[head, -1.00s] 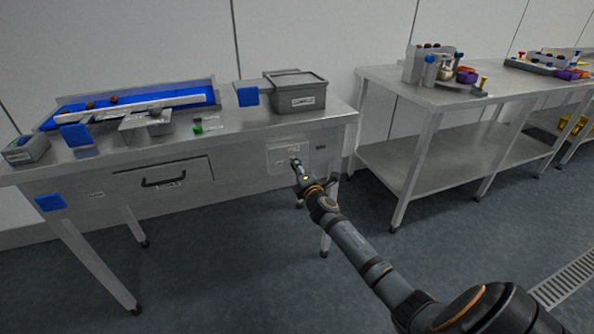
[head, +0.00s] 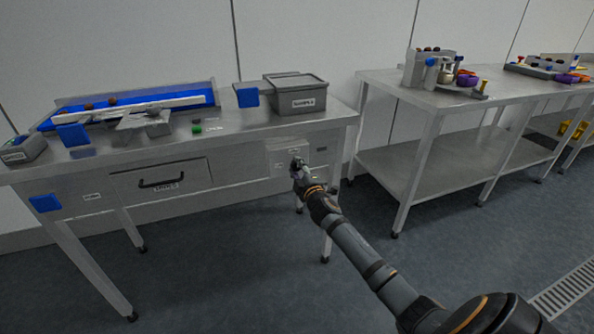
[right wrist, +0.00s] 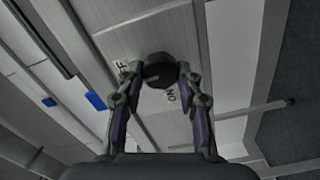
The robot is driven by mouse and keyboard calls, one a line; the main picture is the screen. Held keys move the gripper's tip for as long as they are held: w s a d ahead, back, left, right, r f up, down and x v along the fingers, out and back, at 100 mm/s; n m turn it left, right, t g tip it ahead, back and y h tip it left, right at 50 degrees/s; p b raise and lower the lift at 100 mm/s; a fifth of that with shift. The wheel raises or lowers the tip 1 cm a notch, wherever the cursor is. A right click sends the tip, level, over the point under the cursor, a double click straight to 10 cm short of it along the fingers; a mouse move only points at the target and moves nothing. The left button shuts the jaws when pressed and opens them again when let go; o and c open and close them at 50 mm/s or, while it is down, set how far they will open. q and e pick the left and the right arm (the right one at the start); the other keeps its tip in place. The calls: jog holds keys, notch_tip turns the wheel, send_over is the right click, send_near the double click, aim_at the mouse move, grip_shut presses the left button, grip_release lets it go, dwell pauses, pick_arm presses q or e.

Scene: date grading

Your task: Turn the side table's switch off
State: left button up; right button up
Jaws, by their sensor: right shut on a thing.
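The side table's switch is a dark round knob (right wrist: 160,70) on a grey panel (right wrist: 168,25) in the right wrist view, with small white labels beside it, one reading "ON". A light line shows on the knob's face. My right gripper (right wrist: 160,75) is shut on the knob, one finger on each side of it. In the head view the right gripper (head: 298,165) reaches the panel on the front of the side table (head: 240,125), right of the drawer, and hides the knob. My left gripper is in neither view.
A drawer (head: 160,182) with a black handle is left of the panel. On the tabletop are a grey bin (head: 297,100), a blue sorting chute (head: 190,92) and a green piece (head: 197,130). A second table (head: 400,92) stands to the right; floor between is clear.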

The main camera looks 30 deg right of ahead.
jog(key=shift+f, duration=0.1)
dwell(0.3)
jog(key=o, duration=1.1)
jog(key=shift+o, duration=0.2)
jog(key=shift+s, duration=0.1)
jog(key=v, duration=1.1)
jog(key=shift+s+a, duration=0.2)
jog(key=shift+s, duration=0.2)
